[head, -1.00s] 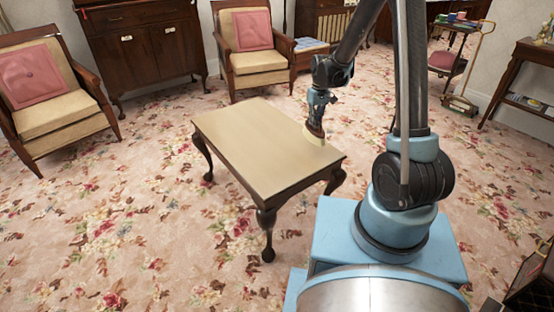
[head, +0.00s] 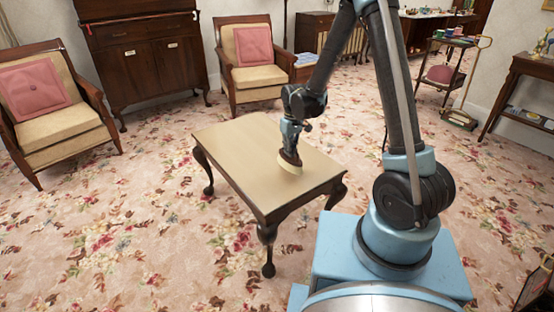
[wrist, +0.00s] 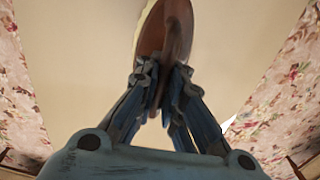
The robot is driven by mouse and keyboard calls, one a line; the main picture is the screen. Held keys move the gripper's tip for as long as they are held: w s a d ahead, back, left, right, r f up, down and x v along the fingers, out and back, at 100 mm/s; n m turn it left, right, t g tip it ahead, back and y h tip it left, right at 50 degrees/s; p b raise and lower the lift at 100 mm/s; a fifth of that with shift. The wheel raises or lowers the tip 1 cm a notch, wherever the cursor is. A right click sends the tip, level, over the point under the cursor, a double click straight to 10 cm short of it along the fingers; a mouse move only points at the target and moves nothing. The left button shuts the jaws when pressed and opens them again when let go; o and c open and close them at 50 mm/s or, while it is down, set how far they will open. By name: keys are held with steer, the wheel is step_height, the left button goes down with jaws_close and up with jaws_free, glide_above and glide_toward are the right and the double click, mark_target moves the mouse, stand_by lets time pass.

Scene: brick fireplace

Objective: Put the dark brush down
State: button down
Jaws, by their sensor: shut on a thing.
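The dark brush (head: 290,163) has a dark brown body and a pale underside of bristles. My gripper (head: 290,142) is shut on it, above the right-hand part of the small wooden table (head: 225,145). The brush's lower side is at or just above the tabletop; I cannot tell whether it touches. In the wrist view, the brown brush (wrist: 172,30) shows between the fingers of my gripper (wrist: 163,85), with the beige tabletop (wrist: 90,60) behind it.
The tabletop is otherwise bare, with free room to the left of the brush. Two armchairs (head: 265,60) (head: 45,110) with pink cushions and a dark cabinet (head: 150,65) stand behind. A side table (head: 520,85) is at the right. Floral carpet (head: 130,235) surrounds the table.

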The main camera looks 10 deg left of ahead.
mark_target(289, 158)
steer(key=shift+f, duration=2.2)
steer(key=c, duration=1.7)
jaws_free()
steer(key=shift+r, duration=0.1)
